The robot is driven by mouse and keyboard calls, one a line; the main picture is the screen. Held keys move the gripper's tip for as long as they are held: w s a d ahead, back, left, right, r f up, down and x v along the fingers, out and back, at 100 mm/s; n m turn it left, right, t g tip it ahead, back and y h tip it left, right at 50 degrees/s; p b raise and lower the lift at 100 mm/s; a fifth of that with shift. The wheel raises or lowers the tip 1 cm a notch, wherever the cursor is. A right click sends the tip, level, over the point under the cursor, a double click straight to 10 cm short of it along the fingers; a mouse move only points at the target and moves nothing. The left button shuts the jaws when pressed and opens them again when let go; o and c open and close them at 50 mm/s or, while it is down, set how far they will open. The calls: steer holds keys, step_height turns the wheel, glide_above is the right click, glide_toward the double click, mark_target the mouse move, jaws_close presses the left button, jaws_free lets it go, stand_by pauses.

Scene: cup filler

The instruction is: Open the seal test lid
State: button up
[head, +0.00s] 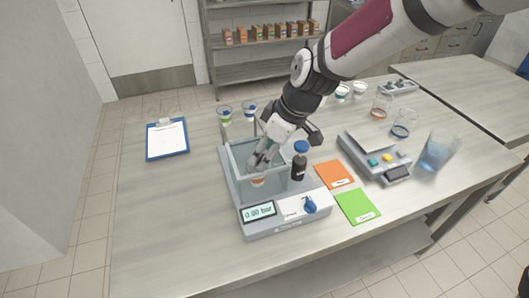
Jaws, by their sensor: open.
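The seal tester (287,222) is a pale grey unit on the table, with a display reading 0.00 bar and a blue knob (309,205). Its clear box-shaped chamber (238,180) stands behind the display. A cup with an orange band (258,181) shows inside the chamber. My gripper (286,149) is open and points down at the chamber's top right area. One grey finger overlaps the chamber in the picture; I cannot tell if it touches. The lid is hard to make out through the clear walls and my gripper, so its position is unclear.
Orange (334,174) and green (357,206) cards lie right of the tester. The table's left side is mostly clear.

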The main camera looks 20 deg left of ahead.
steer(key=shift+a+f, duration=0.25)
steer(key=shift+f, duration=0.25)
jaws_close()
steer(key=w+a+b, duration=0.5)
steer(key=w+a, duration=0.1)
steer(key=w, duration=0.4)
steer(key=shift+a+b, duration=0.3)
jaws_free()
